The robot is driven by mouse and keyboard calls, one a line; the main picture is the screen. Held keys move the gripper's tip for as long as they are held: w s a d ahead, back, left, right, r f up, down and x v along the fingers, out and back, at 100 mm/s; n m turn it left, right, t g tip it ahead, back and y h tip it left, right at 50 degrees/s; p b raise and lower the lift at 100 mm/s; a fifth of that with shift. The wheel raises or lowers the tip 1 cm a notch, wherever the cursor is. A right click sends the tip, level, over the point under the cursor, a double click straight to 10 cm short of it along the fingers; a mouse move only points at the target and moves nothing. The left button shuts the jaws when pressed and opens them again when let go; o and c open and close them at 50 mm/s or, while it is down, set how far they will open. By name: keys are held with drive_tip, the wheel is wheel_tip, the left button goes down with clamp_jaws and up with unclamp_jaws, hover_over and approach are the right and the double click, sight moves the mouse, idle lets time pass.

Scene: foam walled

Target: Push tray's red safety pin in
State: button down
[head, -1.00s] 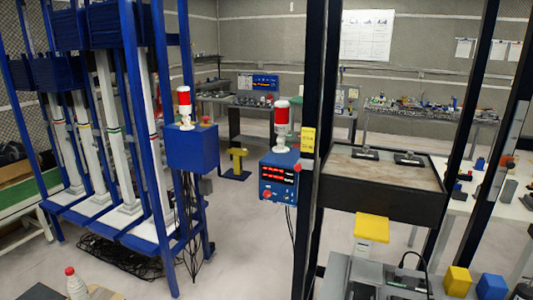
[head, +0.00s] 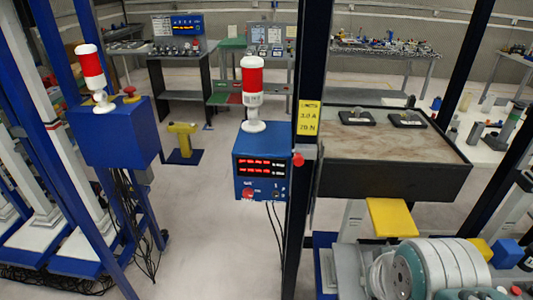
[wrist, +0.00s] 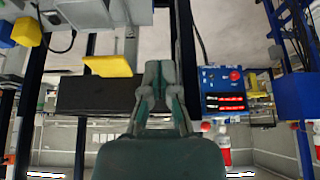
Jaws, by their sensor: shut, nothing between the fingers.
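The tray (head: 400,180) is a black-walled box with a brown, worn floor, at the right of the head view. Its dark outer wall (wrist: 95,95) also shows in the wrist view, which is upside down. The red safety pin (head: 297,159) is a small red knob by the dark post at the tray's left end. A small red spot beside the blue box in the wrist view (wrist: 206,126) looks like the same pin. My gripper (wrist: 160,72) is shut and empty, in front of the tray in the wrist view, apart from the pin. The head view does not show its fingers.
A dark post (head: 304,75) with a yellow label (head: 308,118) stands at the tray's left end. A blue control box (head: 262,165) with a red-white lamp is left of it. A yellow block (head: 391,217) sits below the tray. Open floor (head: 215,240) lies at left.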

drive_tip(key=w+a+r+n+h, duration=0.3)
drive_tip(key=w+a+n+h, duration=0.35)
drive_tip(key=w+h, duration=0.4)
drive_tip(key=w+a+r+n+t, duration=0.1)
drive_tip(key=w+a+r+t, duration=0.2)
drive_tip(key=a, duration=0.6)
drive_tip(key=w+a+r+n+t, duration=0.1)
drive_tip(key=w+a+n+t, duration=0.1)
drive_tip(key=a+t, duration=0.5)
drive_tip(key=g, duration=0.2)
approach(296, 155)
drive_tip(key=w, duration=0.4)
drive_tip(key=shift+w+d+f, duration=0.1)
drive_tip(key=shift+d+f, duration=0.05)
drive_tip(key=shift+d, duration=0.6)
drive_tip(key=shift+w+d+f, duration=0.1)
drive_tip(key=shift+d, duration=0.7)
